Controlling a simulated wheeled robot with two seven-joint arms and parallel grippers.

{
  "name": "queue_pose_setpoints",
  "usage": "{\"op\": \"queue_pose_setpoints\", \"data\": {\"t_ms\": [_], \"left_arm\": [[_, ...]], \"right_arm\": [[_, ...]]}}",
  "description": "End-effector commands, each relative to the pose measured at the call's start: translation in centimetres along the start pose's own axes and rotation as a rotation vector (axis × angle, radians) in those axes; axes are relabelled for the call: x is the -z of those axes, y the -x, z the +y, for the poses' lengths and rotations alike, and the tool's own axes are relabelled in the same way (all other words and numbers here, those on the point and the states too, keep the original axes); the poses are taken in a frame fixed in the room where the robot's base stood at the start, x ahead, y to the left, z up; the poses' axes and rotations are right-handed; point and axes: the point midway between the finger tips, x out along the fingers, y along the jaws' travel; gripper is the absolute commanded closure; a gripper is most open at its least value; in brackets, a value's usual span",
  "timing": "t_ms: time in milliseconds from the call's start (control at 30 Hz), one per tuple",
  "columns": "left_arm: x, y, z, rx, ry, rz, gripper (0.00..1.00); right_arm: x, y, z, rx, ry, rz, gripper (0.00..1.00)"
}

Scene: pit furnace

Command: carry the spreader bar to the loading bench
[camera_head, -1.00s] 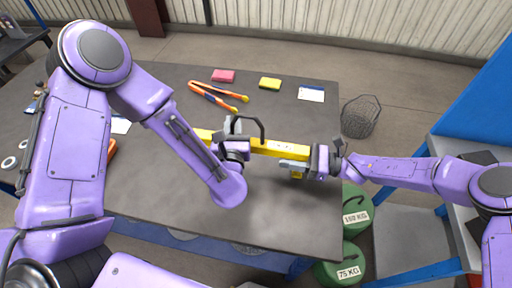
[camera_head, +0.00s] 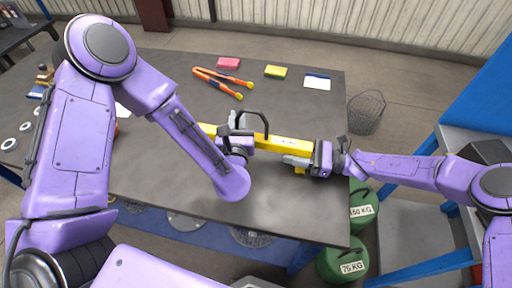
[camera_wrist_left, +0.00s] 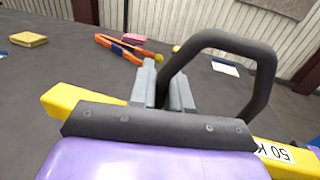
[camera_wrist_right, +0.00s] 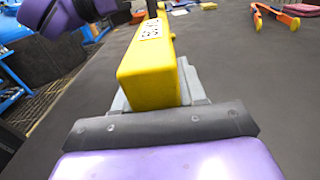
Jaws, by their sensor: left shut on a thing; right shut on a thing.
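The yellow spreader bar (camera_head: 277,142) with a black lifting handle (camera_head: 254,118) is held across the dark table (camera_head: 180,85) in the head view. I cannot tell whether the bar touches the table. No bench is clearly identifiable as the loading bench.
A wire basket (camera_head: 366,112) stands beyond the right edge. Green weights (camera_head: 343,260) and a blue-framed stand (camera_head: 440,205) are at right.

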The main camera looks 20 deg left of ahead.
Motion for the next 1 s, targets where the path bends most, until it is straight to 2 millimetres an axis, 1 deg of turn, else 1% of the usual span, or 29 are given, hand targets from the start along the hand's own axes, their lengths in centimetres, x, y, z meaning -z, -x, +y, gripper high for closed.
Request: {"op": "queue_pose_setpoints", "data": {"t_ms": [33,67,100,133,367,433,533,700,800,900,967,1000], "left_arm": [[0.7,-0.1,0.0,-0.001,0.002,-0.006,1.00],[0.3,-0.1,0.0,-0.002,0.001,-0.004,0.73],[0.2,-0.1,0.0,-0.002,0.001,-0.003,0.60],[0.2,-0.1,0.0,-0.001,0.001,-0.003,0.57],[0.2,0.0,0.0,0.000,0.000,-0.001,0.57],[0.2,0.3,-0.1,0.001,0.000,-0.001,0.57],[0.2,1.7,-0.1,0.004,-0.001,0.000,0.57],[0.2,5.2,-0.1,0.006,-0.003,-0.002,0.57],[0.2,6.7,-0.1,0.003,-0.001,-0.003,0.57],[0.2,7.4,0.0,0.001,0.000,-0.003,0.57],[0.2,7.5,0.0,0.000,0.001,-0.003,0.57],[0.2,7.5,0.0,-0.001,0.001,-0.003,0.57]], "right_arm": [[0.8,-0.1,0.2,-0.007,0.002,-0.001,1.00],[0.5,0.0,0.2,-0.007,0.001,0.001,0.50],[0.4,0.0,0.2,-0.006,0.001,0.001,0.37],[0.4,0.0,0.2,-0.006,0.001,0.001,0.34],[0.3,0.0,0.1,-0.003,0.000,0.000,0.34],[0.3,0.0,0.1,-0.002,0.000,0.000,0.34],[0.3,0.0,0.1,-0.001,0.000,0.000,0.34],[0.3,0.0,0.0,-0.001,0.000,0.000,0.34],[0.3,0.0,0.0,-0.001,0.000,0.000,0.34],[0.3,0.3,0.0,0.000,0.001,0.000,0.34],[0.2,0.9,0.0,0.002,0.001,0.000,0.34],[0.2,1.6,-0.1,0.004,0.001,-0.001,0.34]]}}
